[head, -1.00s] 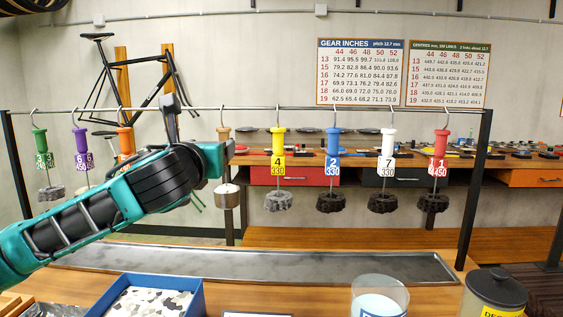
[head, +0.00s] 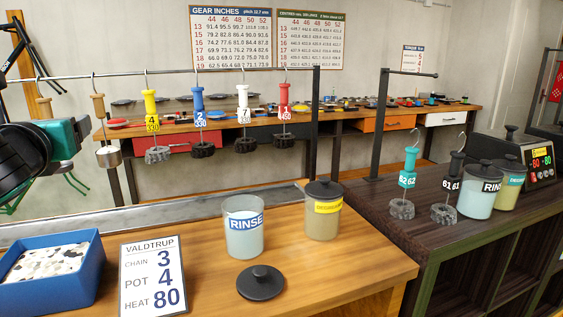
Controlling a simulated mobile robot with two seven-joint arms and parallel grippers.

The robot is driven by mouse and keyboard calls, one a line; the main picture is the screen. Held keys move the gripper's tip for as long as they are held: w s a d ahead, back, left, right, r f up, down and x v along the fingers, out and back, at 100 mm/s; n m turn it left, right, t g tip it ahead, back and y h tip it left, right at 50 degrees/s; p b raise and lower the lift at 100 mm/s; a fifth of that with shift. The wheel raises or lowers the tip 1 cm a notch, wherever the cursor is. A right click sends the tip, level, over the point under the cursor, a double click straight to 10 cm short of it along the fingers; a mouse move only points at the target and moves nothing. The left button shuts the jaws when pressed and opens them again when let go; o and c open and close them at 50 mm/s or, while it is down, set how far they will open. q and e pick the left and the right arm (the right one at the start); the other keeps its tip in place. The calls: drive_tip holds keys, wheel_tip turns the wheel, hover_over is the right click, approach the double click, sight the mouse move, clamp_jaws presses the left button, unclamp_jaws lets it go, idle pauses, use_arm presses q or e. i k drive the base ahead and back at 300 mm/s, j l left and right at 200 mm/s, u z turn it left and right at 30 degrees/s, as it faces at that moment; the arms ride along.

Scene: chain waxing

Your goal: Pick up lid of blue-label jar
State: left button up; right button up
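A clear jar with a blue RINSE label (head: 244,226) stands open on the wooden bench, with pale bluish liquid inside. A black round lid with a knob (head: 260,282) lies flat on the bench in front of it, apart from the jar. A second RINSE jar (head: 477,205) stands on the dark cabinet at the right with a dark lid on; its label is dark on white. Part of my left arm shows at the left edge, but its gripper fingers do not show. My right gripper is not in view.
A blue tray of chips (head: 85,282) and a VALDTRUP card (head: 153,276) are at the left. Weights hang from a rail behind. Bench right of the loose lid is clear.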

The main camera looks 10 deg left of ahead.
sight(259, 283)
drive_tip(key=k+l, duration=0.7)
drive_tip(key=k, duration=0.15)
